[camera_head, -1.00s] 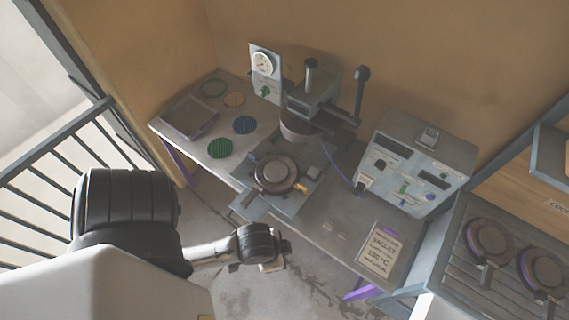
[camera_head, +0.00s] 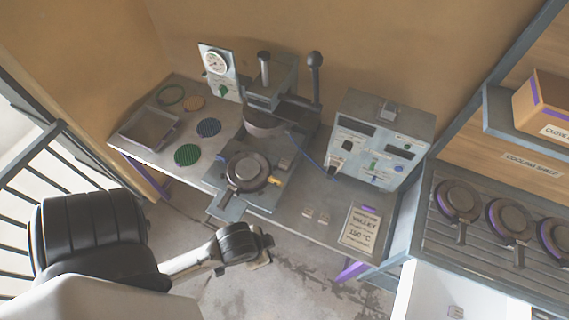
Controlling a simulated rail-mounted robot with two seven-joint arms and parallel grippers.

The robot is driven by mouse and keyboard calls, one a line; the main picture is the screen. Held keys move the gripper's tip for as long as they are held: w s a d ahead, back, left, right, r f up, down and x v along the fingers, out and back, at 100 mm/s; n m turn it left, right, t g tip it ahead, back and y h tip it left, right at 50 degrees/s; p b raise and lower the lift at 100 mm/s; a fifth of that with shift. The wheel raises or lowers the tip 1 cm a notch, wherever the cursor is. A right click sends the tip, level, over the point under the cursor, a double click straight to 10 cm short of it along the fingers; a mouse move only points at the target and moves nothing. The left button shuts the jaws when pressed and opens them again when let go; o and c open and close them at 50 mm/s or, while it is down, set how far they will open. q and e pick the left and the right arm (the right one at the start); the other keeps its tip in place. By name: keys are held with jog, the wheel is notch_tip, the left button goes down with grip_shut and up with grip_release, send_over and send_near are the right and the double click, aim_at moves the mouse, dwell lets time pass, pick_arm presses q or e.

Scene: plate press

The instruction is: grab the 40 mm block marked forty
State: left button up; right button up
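Two small pale blocks (camera_head: 308,212) and (camera_head: 323,218) lie side by side on the bench, left of the printed card. Any marking on them is too small to read, so I cannot tell which is marked forty. My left gripper (camera_head: 262,250) hangs in front of the bench edge, below and left of the blocks and apart from them. Its fingers are too small and dark to show whether they are open. My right gripper is not in view.
A press (camera_head: 268,105) stands at the back, with a round handled plate (camera_head: 246,172) before it. A control box (camera_head: 385,135) stands on the right. The card (camera_head: 361,228) lies at the bench front. A rack (camera_head: 480,245) with several pans is at right.

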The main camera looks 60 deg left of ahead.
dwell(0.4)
pick_arm(q)
jog(key=o, duration=0.4)
jog(key=shift+d, duration=0.15)
jog(key=o, duration=0.5)
jog(key=shift+o, duration=0.2)
